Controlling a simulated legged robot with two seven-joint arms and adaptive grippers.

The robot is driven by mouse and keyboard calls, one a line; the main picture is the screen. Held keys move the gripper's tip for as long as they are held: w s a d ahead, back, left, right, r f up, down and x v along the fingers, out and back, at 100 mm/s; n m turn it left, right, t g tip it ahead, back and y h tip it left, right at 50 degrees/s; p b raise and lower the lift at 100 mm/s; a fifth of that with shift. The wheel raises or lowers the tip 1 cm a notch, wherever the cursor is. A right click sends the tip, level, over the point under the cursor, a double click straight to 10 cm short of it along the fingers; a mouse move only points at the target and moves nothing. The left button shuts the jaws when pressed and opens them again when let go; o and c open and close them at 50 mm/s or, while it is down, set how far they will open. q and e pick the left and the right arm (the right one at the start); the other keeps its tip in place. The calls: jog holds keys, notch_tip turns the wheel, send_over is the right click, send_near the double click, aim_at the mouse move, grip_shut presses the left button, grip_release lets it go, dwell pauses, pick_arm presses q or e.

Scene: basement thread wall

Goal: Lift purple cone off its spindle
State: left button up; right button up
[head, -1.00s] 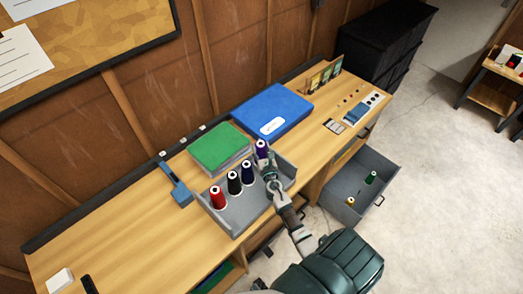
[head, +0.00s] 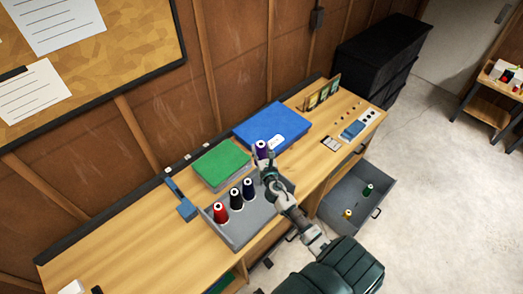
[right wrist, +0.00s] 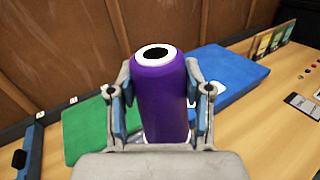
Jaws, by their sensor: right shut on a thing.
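The purple cone (head: 262,150) is upright, with a white top ring and dark hole, above the back right end of the grey spindle tray (head: 238,236). My right gripper (head: 267,172) is shut on it. In the right wrist view the purple cone (right wrist: 161,95) stands between the two fingers of my right gripper (right wrist: 162,110), one against each side. The cone sits clearly higher than its neighbours. Its lower end and the spindle are hidden by the gripper. My left gripper is not in view.
Red (head: 220,213), black (head: 236,198) and navy (head: 249,188) cones stand in a row on the tray. A green book (head: 220,163) and a blue case (head: 270,125) lie behind. An open drawer (head: 345,205) holds small spools at right.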

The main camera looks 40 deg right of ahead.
jog(key=shift+r, duration=2.05)
jog(key=shift+a, duration=0.1)
